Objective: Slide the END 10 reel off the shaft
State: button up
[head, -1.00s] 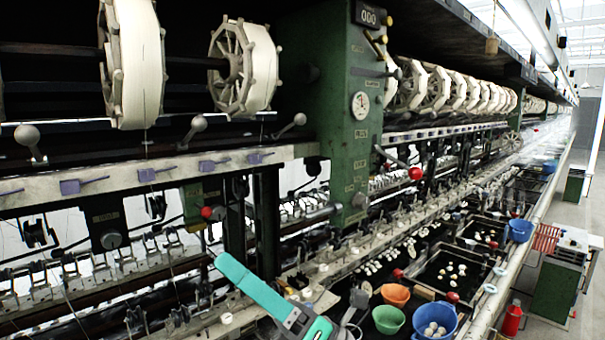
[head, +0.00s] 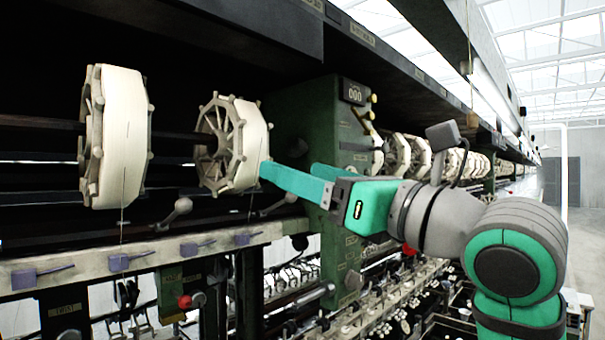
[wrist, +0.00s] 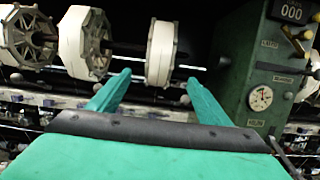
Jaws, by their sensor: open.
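Two pale reels with spoked frames sit on a dark horizontal shaft (head: 170,136) in the head view. The reel nearest the green column (head: 232,145) is in front of my gripper (head: 290,172); the other reel (head: 120,137) is farther left. No END 10 label is readable on either. My gripper is open and empty. In the wrist view, the rightmost reel (wrist: 161,52) shows beyond and between the spread teal fingers (wrist: 158,77). One fingertip overlaps the near reel's right edge in the head view; I cannot tell whether they touch.
A green column (head: 330,150) with a counter stands right of the reels. A pale rail (head: 60,268) with purple levers and ball-ended handles (head: 177,208) runs below them. More reels (head: 420,158) continue beyond the column. A dark beam (head: 150,35) hangs above.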

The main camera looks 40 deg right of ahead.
aim_at(261, 157)
jog(key=x, duration=0.4)
jog(key=shift+w+a+r, duration=0.2)
jog(key=shift+w, duration=0.15)
jog(key=shift+x, duration=3.75)
jog(key=shift+d, duration=0.2)
jog(key=c, duration=1.2)
